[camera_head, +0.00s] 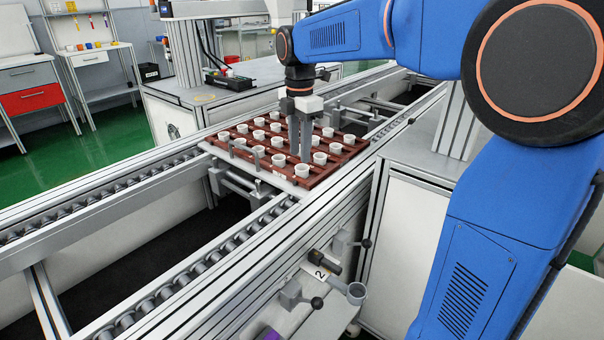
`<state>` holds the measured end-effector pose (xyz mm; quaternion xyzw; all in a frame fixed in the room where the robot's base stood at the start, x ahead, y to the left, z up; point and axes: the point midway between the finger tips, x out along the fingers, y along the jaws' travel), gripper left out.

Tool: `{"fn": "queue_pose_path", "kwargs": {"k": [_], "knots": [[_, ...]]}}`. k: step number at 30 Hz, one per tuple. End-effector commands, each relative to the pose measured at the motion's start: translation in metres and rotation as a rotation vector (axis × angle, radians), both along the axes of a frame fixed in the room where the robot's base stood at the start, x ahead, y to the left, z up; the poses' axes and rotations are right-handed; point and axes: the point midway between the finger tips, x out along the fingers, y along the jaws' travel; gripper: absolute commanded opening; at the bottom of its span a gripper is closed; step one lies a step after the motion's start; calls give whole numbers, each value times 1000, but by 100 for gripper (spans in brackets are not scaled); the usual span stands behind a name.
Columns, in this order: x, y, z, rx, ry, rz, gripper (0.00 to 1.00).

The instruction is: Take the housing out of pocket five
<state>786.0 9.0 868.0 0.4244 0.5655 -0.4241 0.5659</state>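A red-brown tray (239,168) sits on the conveyor in the middle of the view. Several white cup-shaped housings (302,171) stand in it in rows. Pocket numbers are too small to read, so I cannot tell which pocket is five. My gripper (300,155) points down over the right part of the tray, with its grey fingertips among the housings. Whether the fingers are apart or closed on a housing is not clear. The fingers hide part of the tray behind them.
Roller conveyor rails (150,190) run diagonally past the tray, with an open gap between them. A clamp fixture marked 2 (320,274) is on the near side. A grey machine column (185,55) stands behind.

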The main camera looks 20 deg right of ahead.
Motion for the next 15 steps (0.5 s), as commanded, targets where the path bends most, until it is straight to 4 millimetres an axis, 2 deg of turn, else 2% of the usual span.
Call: {"fn": "queue_pose_path", "kwargs": {"k": [9, 15], "knots": [[3, -7, -40, -1, 3, 0, 32], [3, -7, -50, -1, 2, 0, 32]]}}
